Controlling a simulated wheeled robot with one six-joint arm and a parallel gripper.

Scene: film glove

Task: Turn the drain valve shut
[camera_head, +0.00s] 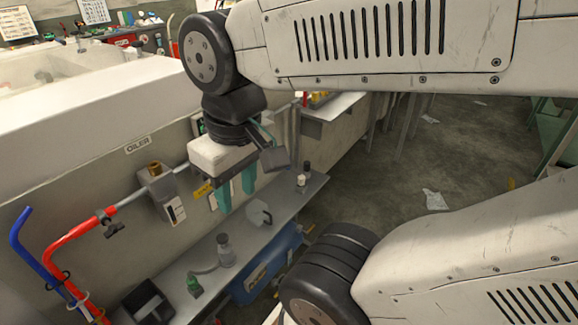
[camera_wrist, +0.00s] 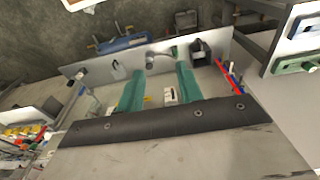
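A small dark valve handle (camera_head: 114,229) sits on the red pipe (camera_head: 75,236) at the left in the head view; no label shows whether it is the drain valve, and its open or shut position is unclear. My gripper (camera_head: 237,192) hangs above the shelf, right of the red pipe and apart from both. Its two teal fingers are spread with nothing between them. They also show in the wrist view (camera_wrist: 160,76), where the red pipe (camera_wrist: 228,78) is at the right.
The grey shelf (camera_head: 285,208) runs along the machine wall below my gripper. A black box (camera_head: 147,304), a bottle (camera_head: 226,252) and a grey bracket (camera_head: 260,213) stand on it. Open floor (camera_head: 465,150) lies to the right.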

